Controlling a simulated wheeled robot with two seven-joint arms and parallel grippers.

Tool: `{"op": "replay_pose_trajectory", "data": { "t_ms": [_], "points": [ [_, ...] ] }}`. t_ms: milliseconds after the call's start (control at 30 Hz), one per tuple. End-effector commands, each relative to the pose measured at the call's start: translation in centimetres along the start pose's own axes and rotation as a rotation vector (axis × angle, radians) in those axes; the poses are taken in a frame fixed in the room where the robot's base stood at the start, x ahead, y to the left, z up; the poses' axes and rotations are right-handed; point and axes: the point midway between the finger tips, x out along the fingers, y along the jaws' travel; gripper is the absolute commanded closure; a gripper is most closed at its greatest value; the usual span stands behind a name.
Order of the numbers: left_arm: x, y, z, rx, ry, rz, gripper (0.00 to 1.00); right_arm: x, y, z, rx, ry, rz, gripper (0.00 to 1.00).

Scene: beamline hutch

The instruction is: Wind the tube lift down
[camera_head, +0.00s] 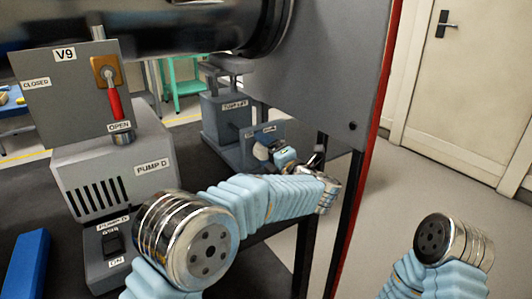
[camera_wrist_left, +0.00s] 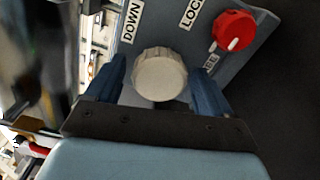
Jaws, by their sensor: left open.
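The tube lift (camera_head: 222,118) is a grey unit on the dark bench under the big cylinder, with a low control block at its front right. In the left wrist view a pale round ribbed knob (camera_wrist_left: 160,75) sits on the block's grey panel (camera_wrist_left: 185,45) near a DOWN label. A red knob (camera_wrist_left: 233,31) with a white mark sits to its right, near a LOCK label and a partly hidden one. My left gripper (camera_head: 270,149) is at this block. Its open blue fingers (camera_wrist_left: 159,80) stand on either side of the pale knob. My right gripper is out of view.
The PUMP D box (camera_head: 115,172), its switch box (camera_head: 108,258) and the V9 panel (camera_head: 70,95) with a red handle (camera_head: 115,104) stand at the left. A blue object (camera_head: 27,262) lies front left. A dark frame post (camera_head: 345,220) stands right of my left wrist. Floor is clear at right.

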Motion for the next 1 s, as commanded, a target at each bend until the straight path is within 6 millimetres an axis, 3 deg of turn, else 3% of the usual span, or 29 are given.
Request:
{"op": "replay_pose_trajectory", "data": {
  "t_ms": [167,600,800,1000],
  "points": [
    [-1.7,-0.1,0.0,-0.001,-0.002,0.000,0.18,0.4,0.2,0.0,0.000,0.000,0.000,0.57],
    [-11.6,-0.2,0.0,0.000,-0.003,0.000,0.18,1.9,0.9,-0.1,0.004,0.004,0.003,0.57],
    [-13.6,-0.1,0.0,0.001,-0.001,-0.001,0.18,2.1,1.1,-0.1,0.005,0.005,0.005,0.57],
    [-13.8,0.0,0.0,0.001,0.000,-0.001,0.18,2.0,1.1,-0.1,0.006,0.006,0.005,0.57]
  ]
}}
